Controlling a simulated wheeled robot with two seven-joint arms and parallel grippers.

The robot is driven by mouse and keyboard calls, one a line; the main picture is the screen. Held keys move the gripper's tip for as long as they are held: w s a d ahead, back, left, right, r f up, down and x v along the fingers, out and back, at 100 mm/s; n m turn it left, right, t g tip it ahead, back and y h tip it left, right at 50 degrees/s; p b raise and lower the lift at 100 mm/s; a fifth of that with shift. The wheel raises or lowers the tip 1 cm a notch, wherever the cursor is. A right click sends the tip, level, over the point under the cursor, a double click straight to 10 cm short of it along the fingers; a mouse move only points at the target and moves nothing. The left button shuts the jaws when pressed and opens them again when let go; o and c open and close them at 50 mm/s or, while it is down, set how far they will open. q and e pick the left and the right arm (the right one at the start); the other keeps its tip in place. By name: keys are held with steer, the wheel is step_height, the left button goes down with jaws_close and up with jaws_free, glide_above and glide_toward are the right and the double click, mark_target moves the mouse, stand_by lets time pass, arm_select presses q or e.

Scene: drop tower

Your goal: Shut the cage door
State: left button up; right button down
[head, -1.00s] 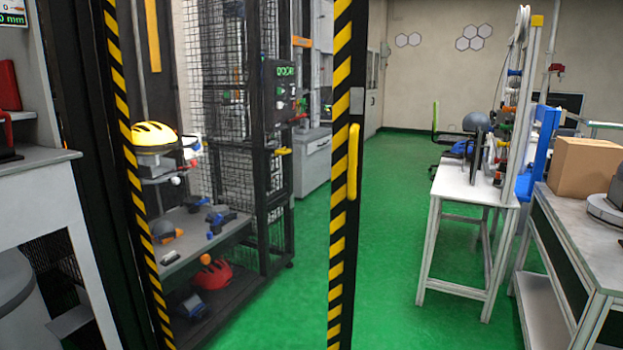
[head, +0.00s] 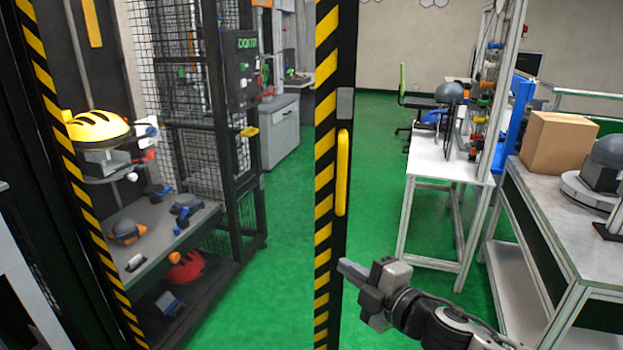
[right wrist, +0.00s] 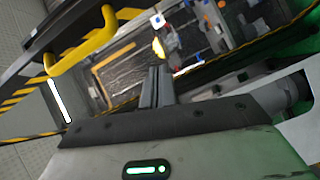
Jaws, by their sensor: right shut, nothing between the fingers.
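The cage door's striped edge post (head: 325,180) stands upright in the middle of the head view, black and yellow. Its yellow handle (head: 342,172) is on the right side of the post. The cage opening lies to the left, framed by another striped post (head: 75,190), so the door stands open. My right gripper (head: 343,268) is shut and empty, below the handle and just right of the post, apart from the handle. In the right wrist view the handle (right wrist: 85,55) shows at upper left, beyond the shut fingers (right wrist: 156,85). My left gripper is not in view.
Inside the cage are a yellow helmet (head: 97,128), a shelf (head: 150,250) with small tools, and a red helmet (head: 185,268). A white table (head: 440,155) and a bench with a cardboard box (head: 558,142) stand at right. Green floor (head: 385,200) lies clear between.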

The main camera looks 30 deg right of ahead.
step_height(320, 180, up, 6)
steer(key=w+d+n+t, duration=0.1)
steer(key=w+d+n, duration=0.1)
steer(key=n, duration=0.1)
steer(key=p, duration=0.3)
glide_toward(306, 195)
steer(key=w+a, duration=0.3)
steer(key=shift+w+d, duration=0.65)
steer(key=shift+w, duration=0.2)
steer(key=shift+w+d+y, duration=0.4)
steer(key=shift+w+d, duration=0.05)
steer(key=shift+w, duration=0.15)
steer(key=shift+d, duration=0.1)
